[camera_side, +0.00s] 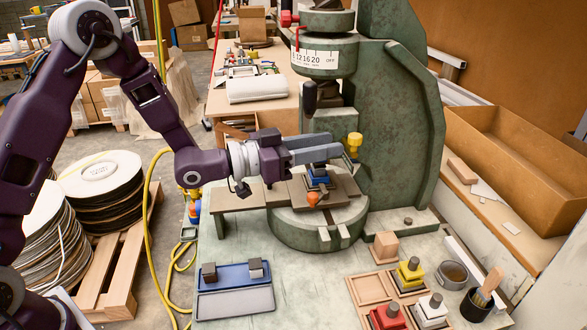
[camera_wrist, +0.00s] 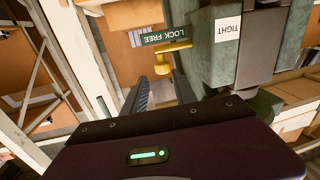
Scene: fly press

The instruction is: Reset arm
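My gripper (camera_side: 336,147) reaches level from the left in front of the press column, above the press table. Its two fingers are apart with nothing seen between them. In the wrist view the open fingertips (camera_wrist: 160,77) point toward a yellow handle (camera_wrist: 173,47) below a green sign reading LOCK FREE (camera_wrist: 170,35). The yellow handle also shows in the side view (camera_side: 354,142), just beyond the fingertips; contact cannot be told. The green fly press (camera_side: 405,130) has a numbered dial (camera_side: 318,58). A blue block piece (camera_side: 317,177) sits on the press table below the fingers.
Wooden trays (camera_side: 372,289) hold yellow, red and white knobbed pieces (camera_side: 410,272) front right. A black cup with a brush (camera_side: 477,304) and a grey bowl (camera_side: 452,273) stand beside them. The bench front middle is clear.

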